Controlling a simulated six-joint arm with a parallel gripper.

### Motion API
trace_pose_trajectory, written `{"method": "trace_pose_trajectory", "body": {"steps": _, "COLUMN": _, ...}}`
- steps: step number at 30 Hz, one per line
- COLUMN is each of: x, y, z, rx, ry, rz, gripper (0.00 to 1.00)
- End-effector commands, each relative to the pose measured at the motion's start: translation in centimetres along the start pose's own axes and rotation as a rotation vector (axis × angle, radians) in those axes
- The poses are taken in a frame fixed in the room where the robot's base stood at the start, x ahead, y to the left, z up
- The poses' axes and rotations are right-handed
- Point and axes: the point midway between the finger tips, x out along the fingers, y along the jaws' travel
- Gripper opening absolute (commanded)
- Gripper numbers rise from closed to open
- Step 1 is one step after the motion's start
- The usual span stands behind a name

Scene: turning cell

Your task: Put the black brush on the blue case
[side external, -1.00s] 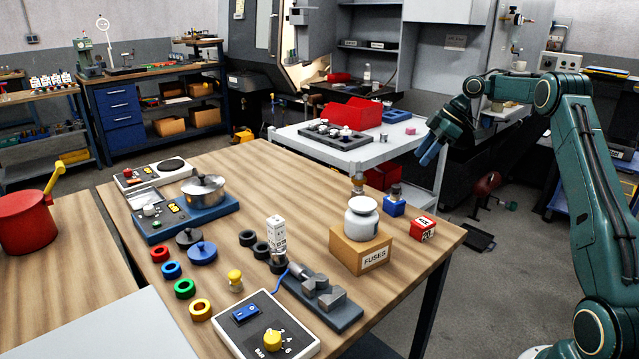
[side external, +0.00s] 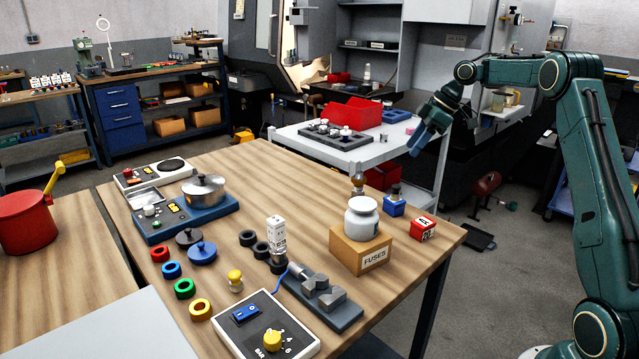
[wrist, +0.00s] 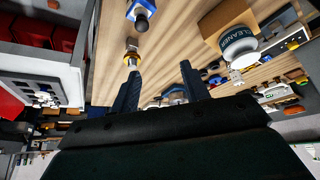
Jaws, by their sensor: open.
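My gripper (side external: 416,146) is open and empty, pointing down beyond the table's far right corner, near the white cart. I cannot make out the black brush with certainty. A small upright amber-topped piece (side external: 358,182), partly hidden behind the white jar, lies just past my left finger in the wrist view (wrist: 131,57).
The white jar (side external: 362,217) stands on the tan FUSES box (side external: 347,250). A red cube (side external: 423,229) sits by the right edge. A grey vise (side external: 322,294), rings, a pot (side external: 203,188) and a control box (side external: 296,338) occupy the table. The white cart (side external: 393,145) holds a red bin.

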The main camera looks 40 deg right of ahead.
Motion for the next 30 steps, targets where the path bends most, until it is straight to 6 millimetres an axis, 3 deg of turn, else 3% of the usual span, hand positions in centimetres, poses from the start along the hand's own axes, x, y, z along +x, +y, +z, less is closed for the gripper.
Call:
{"method": "trace_pose_trajectory", "body": {"steps": 6, "x": -1.9, "y": -5.1, "z": -5.2, "rx": 0.075, "ry": -0.020, "rz": 0.036, "gripper": 0.46}}
{"method": "trace_pose_trajectory", "body": {"steps": 15, "x": -4.0, "y": -13.2, "z": -9.5, "rx": 0.191, "ry": -0.039, "rz": 0.093, "gripper": 0.46}}
{"method": "trace_pose_trajectory", "body": {"steps": 23, "x": -5.5, "y": -20.8, "z": -10.4, "rx": 0.287, "ry": -0.049, "rz": 0.145, "gripper": 0.46}}
{"method": "trace_pose_trajectory", "body": {"steps": 30, "x": -6.3, "y": -27.4, "z": -9.2, "rx": 0.376, "ry": -0.047, "rz": 0.198, "gripper": 0.46}}
